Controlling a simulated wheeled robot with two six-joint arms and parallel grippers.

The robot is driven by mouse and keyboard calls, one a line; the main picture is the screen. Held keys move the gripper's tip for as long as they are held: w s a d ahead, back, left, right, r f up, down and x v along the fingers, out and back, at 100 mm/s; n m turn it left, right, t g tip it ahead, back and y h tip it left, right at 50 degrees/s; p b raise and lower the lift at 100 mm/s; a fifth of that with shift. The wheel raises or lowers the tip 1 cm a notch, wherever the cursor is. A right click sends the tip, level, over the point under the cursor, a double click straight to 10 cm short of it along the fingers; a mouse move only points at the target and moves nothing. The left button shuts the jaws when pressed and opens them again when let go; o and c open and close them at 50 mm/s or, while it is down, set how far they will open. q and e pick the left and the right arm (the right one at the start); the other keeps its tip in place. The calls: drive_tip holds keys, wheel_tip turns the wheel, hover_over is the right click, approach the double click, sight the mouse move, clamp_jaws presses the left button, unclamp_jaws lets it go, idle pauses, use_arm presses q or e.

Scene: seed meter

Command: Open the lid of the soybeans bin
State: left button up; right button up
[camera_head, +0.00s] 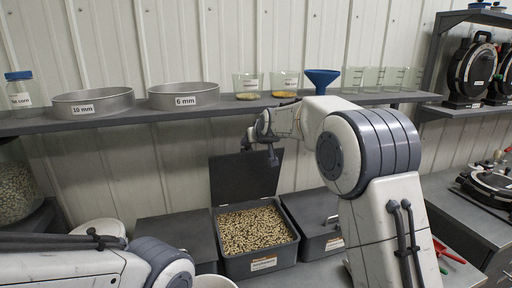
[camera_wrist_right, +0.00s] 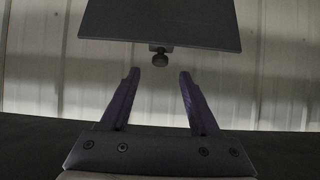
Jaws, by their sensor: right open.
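The soybeans bin (camera_head: 262,265) is a dark grey box full of pale beans, with a small label on its front, too small to read surely. Its lid (camera_head: 245,175) stands raised at the back edge, so the beans lie uncovered. In the right wrist view the lid (camera_wrist_right: 160,22) is a dark panel with a round knob (camera_wrist_right: 159,58) at its lower edge. My right gripper (camera_wrist_right: 159,85) is open, with its fingers apart and the knob just beyond the tips, not gripped. In the head view my right gripper (camera_head: 260,150) is by the lid's upper edge. My left gripper is out of view.
Closed grey bins stand to the left (camera_head: 175,235) and right (camera_head: 318,222) of it. A shelf (camera_head: 215,108) above carries sieve pans (camera_head: 184,95), beakers (camera_head: 285,83) and a blue funnel (camera_head: 321,78), close over my right arm. A white bucket (camera_head: 98,228) stands at left.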

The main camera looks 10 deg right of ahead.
drive_tip(key=shift+b+v, duration=0.35)
drive_tip(key=shift+v, duration=1.1)
drive_tip(key=s+a+f+n+g, duration=0.1)
drive_tip(key=s+a+f+g, duration=0.2)
drive_tip(key=s, duration=0.5)
drive_tip(key=s+a+f+n+g+y+b, duration=0.1)
drive_tip(key=s+a+f, duration=0.3)
drive_tip(key=s, duration=0.3)
drive_tip(key=s+a+f+n+g, duration=0.1)
drive_tip(key=s+a+f+g, duration=0.2)
drive_tip(key=s, duration=0.5)
drive_tip(key=s+d+f+g, duration=0.1)
drive_tip(key=s+f, duration=0.2)
drive_tip(key=s, duration=0.6)
drive_tip(key=s+d+f+n+g+h+b, duration=0.1)
drive_tip(key=s+f, duration=0.3)
drive_tip(key=s, duration=0.5)
drive_tip(key=s+d+f+n+g, duration=0.1)
drive_tip(key=s+d+f+g, duration=0.1)
drive_tip(key=s, duration=0.7)
drive_tip(key=shift+f+h, duration=0.4)
drive_tip(key=shift+f, duration=0.4)
drive_tip(key=shift+w+d, duration=0.1)
